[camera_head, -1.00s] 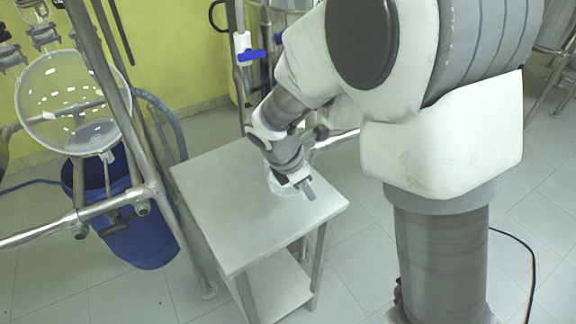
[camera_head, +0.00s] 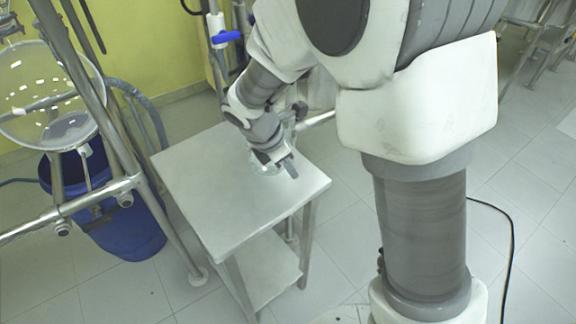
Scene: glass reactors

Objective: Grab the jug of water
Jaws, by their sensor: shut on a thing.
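The jug of water (camera_head: 264,169) is a clear glass vessel near the back right part of a small steel table. Most of it is hidden behind my gripper and arm; only a pale, transparent part shows beside and below the gripper. My gripper (camera_head: 288,163) reaches down over the table from the upper right and is shut on the jug. I cannot tell whether the jug touches the tabletop. The steel table (camera_head: 213,200) has a flat, otherwise bare top and a lower shelf.
A blue barrel (camera_head: 125,225) stands left of the table, under a round glass reactor (camera_head: 45,95) on a steel pipe frame (camera_head: 120,160). A blue-handled valve (camera_head: 226,37) is behind. A black cable (camera_head: 511,250) lies on the tiled floor at right.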

